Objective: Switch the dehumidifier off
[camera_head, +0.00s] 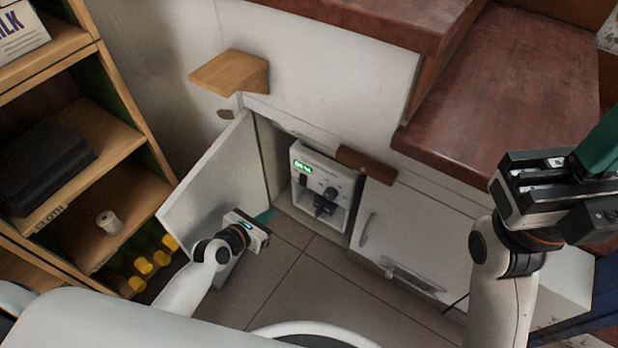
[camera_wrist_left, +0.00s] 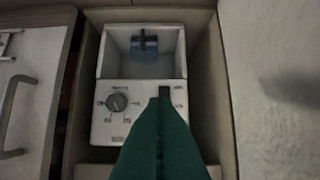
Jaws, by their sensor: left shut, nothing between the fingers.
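The dehumidifier (camera_head: 347,181) is a white box inside an open low cupboard, with a lit green display (camera_head: 303,167), a small dark switch (camera_head: 303,180) and a round knob (camera_head: 330,193). My left gripper (camera_head: 266,215) is shut and empty, in front of the cupboard opening, its teal fingers pointing towards the box. In the left wrist view the dehumidifier (camera_wrist_left: 98,135) appears upside down, with the knob (camera_wrist_left: 118,102) left of the fingers. The left fingertips (camera_wrist_left: 160,100) overlap the panel beside the dark switch (camera_wrist_left: 165,91); contact cannot be told. The fingers hide the display there. My right gripper (camera_head: 604,140) is at the right, far from it.
The open cupboard door (camera_head: 222,180) stands left of the opening, close to my left gripper. A closed white door with a handle (camera_head: 367,229) is on the right. A wooden shelf unit (camera_head: 130,135) stands at the left. Brown steps (camera_head: 500,90) rise above. Tiled floor (camera_head: 310,285) is clear.

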